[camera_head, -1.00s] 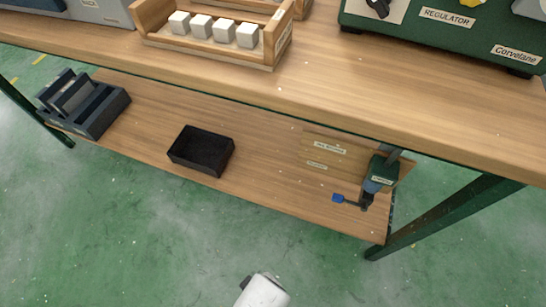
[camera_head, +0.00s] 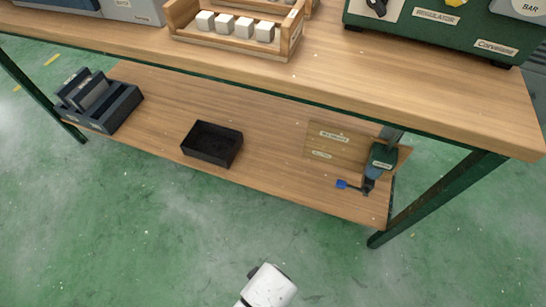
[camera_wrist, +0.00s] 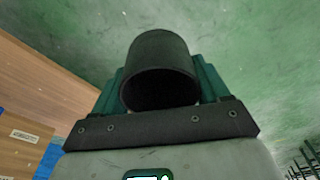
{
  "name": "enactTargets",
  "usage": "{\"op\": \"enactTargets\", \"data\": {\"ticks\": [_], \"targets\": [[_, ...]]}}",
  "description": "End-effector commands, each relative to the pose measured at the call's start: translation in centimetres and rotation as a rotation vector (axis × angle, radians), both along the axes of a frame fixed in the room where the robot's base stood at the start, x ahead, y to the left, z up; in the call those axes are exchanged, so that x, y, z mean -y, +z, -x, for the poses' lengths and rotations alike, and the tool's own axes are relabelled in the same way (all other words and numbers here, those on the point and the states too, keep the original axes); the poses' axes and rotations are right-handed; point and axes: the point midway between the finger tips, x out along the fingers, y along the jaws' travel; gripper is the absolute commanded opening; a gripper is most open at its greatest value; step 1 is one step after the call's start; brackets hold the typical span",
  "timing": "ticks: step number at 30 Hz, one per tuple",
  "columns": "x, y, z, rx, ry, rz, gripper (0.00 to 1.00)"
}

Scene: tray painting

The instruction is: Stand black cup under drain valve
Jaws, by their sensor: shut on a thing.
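The black cup (camera_wrist: 162,52) is in my gripper (camera_wrist: 160,85) in the wrist view, held between two teal fingers with its dark round opening partly facing the camera. The cup and the fingers do not show in the head view, where only a white part of my arm is visible at the bottom. The drain valve (camera_head: 381,160) is a dark teal fitting at the right end of the lower shelf (camera_head: 270,135). Its blue-tipped lever (camera_head: 342,184) points left. The cup is apart from the shelf, with green floor behind it.
A labelled wooden board (camera_head: 335,143) lies beside the valve. A black open bin (camera_head: 212,160) and a dark grey slotted holder (camera_head: 122,110) stand further left. The bench top (camera_head: 330,75) overhangs the shelf, and a green leg (camera_head: 440,200) stands at right. Floor in front is clear.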

Motion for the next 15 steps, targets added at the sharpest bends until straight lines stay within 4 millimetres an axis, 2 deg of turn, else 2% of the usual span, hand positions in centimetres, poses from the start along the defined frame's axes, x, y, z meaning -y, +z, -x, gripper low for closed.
{"op": "enactTargets", "data": {"ticks": [1,8,15], "targets": [[0.3,1.0,-0.5,0.001,-0.013,0.001,0.45],[2.1,4.7,-3.5,0.007,-0.1,0.006,0.45],[6.1,11.3,-8.3,0.012,-0.254,0.013,0.45]]}}
